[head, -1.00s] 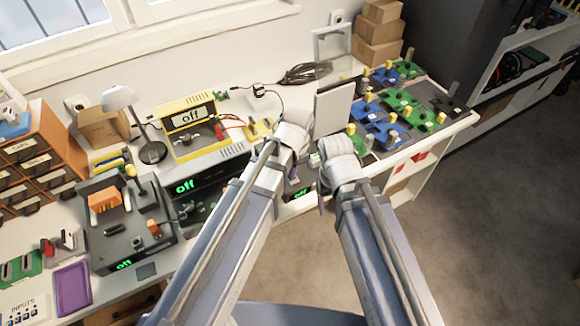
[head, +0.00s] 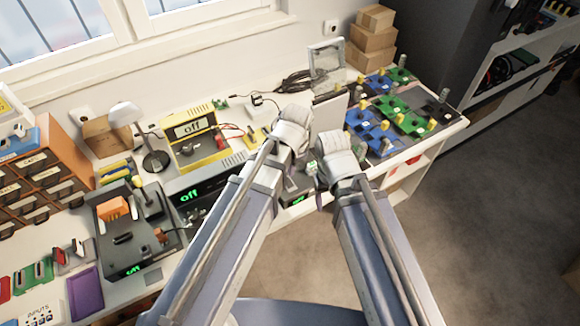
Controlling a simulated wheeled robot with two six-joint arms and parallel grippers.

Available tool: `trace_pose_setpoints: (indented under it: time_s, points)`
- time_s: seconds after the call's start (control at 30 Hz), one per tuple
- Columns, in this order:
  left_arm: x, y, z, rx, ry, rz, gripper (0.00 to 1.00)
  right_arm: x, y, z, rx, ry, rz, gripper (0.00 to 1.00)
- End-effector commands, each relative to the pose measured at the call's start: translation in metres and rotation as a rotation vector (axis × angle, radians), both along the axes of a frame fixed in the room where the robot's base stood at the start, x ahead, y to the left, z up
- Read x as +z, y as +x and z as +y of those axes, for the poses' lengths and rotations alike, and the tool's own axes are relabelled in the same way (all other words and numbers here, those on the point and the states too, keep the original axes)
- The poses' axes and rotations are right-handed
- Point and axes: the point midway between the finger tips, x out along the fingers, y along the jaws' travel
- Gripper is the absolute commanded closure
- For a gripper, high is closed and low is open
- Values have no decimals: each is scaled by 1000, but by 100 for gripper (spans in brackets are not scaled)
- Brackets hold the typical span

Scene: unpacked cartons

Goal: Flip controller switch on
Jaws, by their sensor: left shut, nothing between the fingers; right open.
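A small dark device with a green "off" readout (head: 297,201) sits at the bench's front edge between my arms, partly hidden by them. I cannot tell for sure which device is the controller. My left gripper (head: 290,135) is shut and empty, over the bench above and behind the small device. My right gripper (head: 334,158) is open, to the right of that device. The fingertips are hard to make out, and no switch is clearly visible.
A grey upright panel (head: 329,112) stands just behind the grippers. Blue and green boards (head: 412,122) with pegs fill the bench's right end. A desk lamp (head: 154,160), an orange drawer unit (head: 45,170) and a purple tray (head: 84,293) are at the left. The floor (head: 400,260) at right is clear.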

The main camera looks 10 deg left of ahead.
Motion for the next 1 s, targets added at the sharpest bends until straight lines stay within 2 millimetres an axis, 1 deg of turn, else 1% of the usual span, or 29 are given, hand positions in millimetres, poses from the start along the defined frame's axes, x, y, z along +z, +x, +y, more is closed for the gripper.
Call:
trace_pose_setpoints:
  time_s: [0.03,0.3,0.43,0.6,0.9,1.0]
  points:
    - [16,-1,-1,0,0,0,100,16,0,0,0,0,0,29]
    - [57,-5,-4,0,0,0,100,57,0,0,0,0,0,29]
    - [71,-7,-5,0,0,0,100,71,0,0,0,0,0,29]
    - [78,-8,-6,0,0,0,100,78,0,0,1,0,0,29]
    - [77,-7,-6,0,0,0,100,77,0,0,1,0,0,29]
    - [77,0,-1,2,0,-1,100,77,0,0,1,0,0,29]
